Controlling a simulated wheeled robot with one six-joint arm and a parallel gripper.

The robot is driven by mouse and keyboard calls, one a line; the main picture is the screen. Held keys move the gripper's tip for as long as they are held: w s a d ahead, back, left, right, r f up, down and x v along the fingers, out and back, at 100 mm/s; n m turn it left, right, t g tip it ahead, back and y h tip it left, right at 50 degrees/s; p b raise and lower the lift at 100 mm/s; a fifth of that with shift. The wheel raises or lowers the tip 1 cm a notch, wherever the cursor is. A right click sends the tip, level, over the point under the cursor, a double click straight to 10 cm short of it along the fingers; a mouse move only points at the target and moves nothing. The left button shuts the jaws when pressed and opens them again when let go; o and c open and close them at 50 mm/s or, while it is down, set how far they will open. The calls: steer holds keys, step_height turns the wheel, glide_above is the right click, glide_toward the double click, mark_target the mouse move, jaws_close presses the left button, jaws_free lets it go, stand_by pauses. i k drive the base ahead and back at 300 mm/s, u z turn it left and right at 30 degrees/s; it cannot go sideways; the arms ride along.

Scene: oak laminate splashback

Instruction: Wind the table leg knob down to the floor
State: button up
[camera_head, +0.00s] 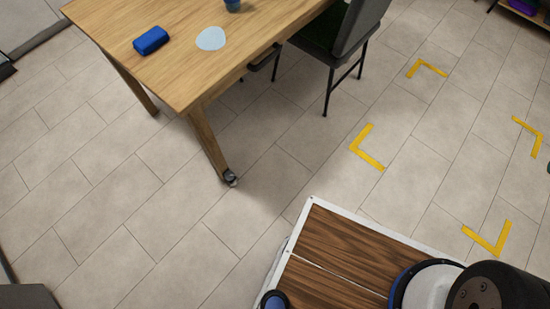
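The wooden table (180,70) stands at the upper left on a grey tiled floor. Its near leg (206,140) slants down to a small dark and silver knob (230,178) at the foot. At this size I cannot tell whether the knob touches the floor. Another leg (135,88) shows at the left. My gripper is not in view; only parts of my own body show at the lower right.
Yellow corner marks (367,150) lie on the floor. The floor around the near leg is clear.

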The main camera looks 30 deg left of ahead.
mark_target(229, 176)
steer(key=z, duration=1.55)
steer(key=k, duration=0.85)
steer(key=u, duration=2.3)
